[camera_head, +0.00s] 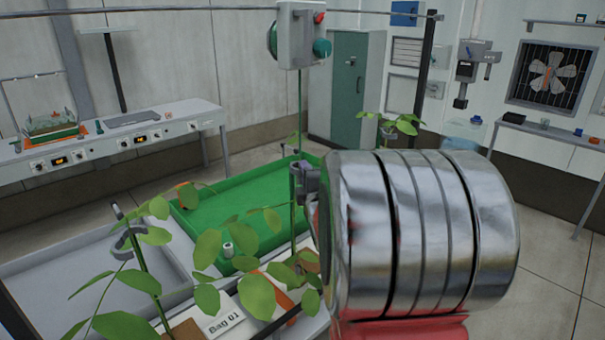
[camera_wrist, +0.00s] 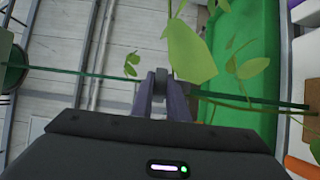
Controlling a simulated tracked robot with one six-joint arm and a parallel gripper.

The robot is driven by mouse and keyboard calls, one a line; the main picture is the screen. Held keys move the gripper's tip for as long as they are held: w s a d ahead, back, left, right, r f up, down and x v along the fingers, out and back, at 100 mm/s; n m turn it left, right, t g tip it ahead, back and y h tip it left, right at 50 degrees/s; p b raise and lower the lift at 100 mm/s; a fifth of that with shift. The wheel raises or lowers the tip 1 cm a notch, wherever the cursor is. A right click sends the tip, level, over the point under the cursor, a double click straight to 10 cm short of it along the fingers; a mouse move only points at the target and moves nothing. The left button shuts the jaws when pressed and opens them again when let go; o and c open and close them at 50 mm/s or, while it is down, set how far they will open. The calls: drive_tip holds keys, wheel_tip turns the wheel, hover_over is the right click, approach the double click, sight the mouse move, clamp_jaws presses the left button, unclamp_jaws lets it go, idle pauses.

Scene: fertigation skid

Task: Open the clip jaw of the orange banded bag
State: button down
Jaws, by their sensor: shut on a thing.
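My gripper (camera_wrist: 160,98) has its two narrow fingers close together on a small grey piece, which looks like the clip (camera_wrist: 160,76) at the green string. In the head view my arm's shiny wrist hides most of the gripper; the fingertips (camera_head: 301,178) show beside the upright green string (camera_head: 299,120). Whether the clip's jaw is open cannot be told. Another grey open ring clip (camera_head: 128,243) stands on a stem at the left.
Leafy plants (camera_head: 205,250) rise close in front of and around my gripper. A green tray (camera_head: 235,215) and a grey tray (camera_head: 90,265) lie beyond. A grey reel box (camera_head: 301,35) hangs from the overhead rail (camera_head: 180,10). A bench (camera_head: 110,130) stands at the back left.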

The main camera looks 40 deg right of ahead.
drive_tip(key=shift+s+a+f+m+g+h, duration=0.1)
drive_tip(key=shift+a+m+g+h, duration=0.55)
drive_tip(key=shift+m+g+h, duration=1.45)
drive_tip(key=shift+a+f+m+g+h, duration=0.15)
drive_tip(key=shift+a+m+g+h, duration=0.55)
drive_tip(key=shift+m+g, duration=2.7)
drive_tip(key=shift+s+a+f+m+g+h, duration=0.1)
drive_tip(key=shift+a+m+g+h, duration=0.95)
drive_tip(key=shift+g, duration=2.95)
drive_tip(key=shift+d+m+h, duration=0.45)
drive_tip(key=shift+m, duration=0.1)
drive_tip(key=c, duration=1.9)
unclamp_jaws()
drive_tip(key=shift+w, duration=0.1)
drive_tip(key=shift+o, duration=0.9)
drive_tip(key=shift+r, duration=0.2)
drive_tip(key=shift+a, duration=0.1)
drive_tip(key=w+a, duration=0.1)
drive_tip(key=a, duration=0.6)
drive_tip(key=shift+w, duration=0.3)
